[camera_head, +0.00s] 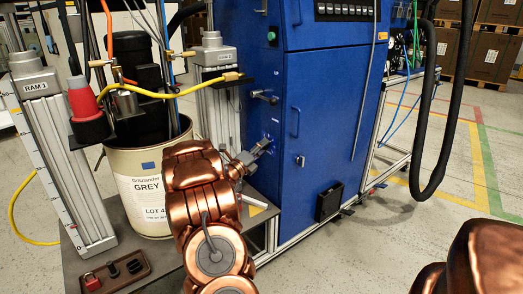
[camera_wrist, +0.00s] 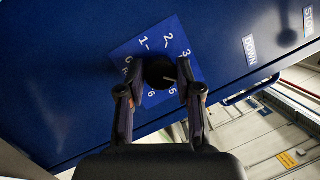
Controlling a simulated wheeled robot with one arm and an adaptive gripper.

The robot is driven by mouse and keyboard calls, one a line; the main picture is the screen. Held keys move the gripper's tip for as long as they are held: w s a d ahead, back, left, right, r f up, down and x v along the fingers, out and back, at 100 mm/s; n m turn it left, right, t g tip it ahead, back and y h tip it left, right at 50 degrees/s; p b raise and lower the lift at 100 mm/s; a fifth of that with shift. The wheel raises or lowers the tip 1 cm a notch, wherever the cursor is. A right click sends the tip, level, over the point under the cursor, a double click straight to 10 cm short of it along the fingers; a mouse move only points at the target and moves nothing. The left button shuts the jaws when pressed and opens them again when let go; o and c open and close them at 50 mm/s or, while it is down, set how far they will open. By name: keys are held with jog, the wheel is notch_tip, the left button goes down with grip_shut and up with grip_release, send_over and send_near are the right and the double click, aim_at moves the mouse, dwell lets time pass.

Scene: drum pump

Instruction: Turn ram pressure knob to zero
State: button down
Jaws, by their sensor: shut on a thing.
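The ram pressure knob (camera_wrist: 160,74) is a small black round knob on a blue numbered dial plate (camera_wrist: 172,40), seen in the wrist view. White numerals including 1, 2, 3, 5 and 6 ring it, and a light mark shows on its right side. My gripper (camera_wrist: 156,92) has one dark finger on each side of the knob and is shut on it. In the head view my gripper (camera_head: 262,146) reaches the side of the blue cabinet (camera_head: 325,110). My copper-coloured arm and gripper hide the knob there.
A cream drum (camera_head: 130,180) labelled GREY stands left of my arm, beside the RAM 1 column (camera_head: 60,160). A yellow hose (camera_head: 165,95) crosses above it. A lever handle (camera_head: 264,97) sticks out above my gripper. In the wrist view, DOWN (camera_wrist: 249,50) and STOP labels are at right.

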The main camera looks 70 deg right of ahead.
jog(key=shift+n, duration=0.9)
jog(key=shift+w+r+n+g+y+p, duration=0.15)
jog(key=shift+n+y+p, duration=0.95)
jog(key=shift+n+p, duration=3.25)
jog(key=shift+s+n+g+y+p, duration=0.2)
jog(key=shift+n+y+p, duration=1.6)
jog(key=shift+p, duration=4.25)
jog(key=shift+w+r+n+g+y+p, duration=0.15)
jog(key=shift+n+g+y+p, duration=0.2)
jog(key=shift+n+p, duration=4.35)
jog(key=shift+m+p, duration=0.45)
jog(key=shift+p, duration=0.1)
jog(key=c, duration=0.8)
grip_release()
jog(key=shift+o, duration=0.2)
jog(key=shift+r, duration=0.1)
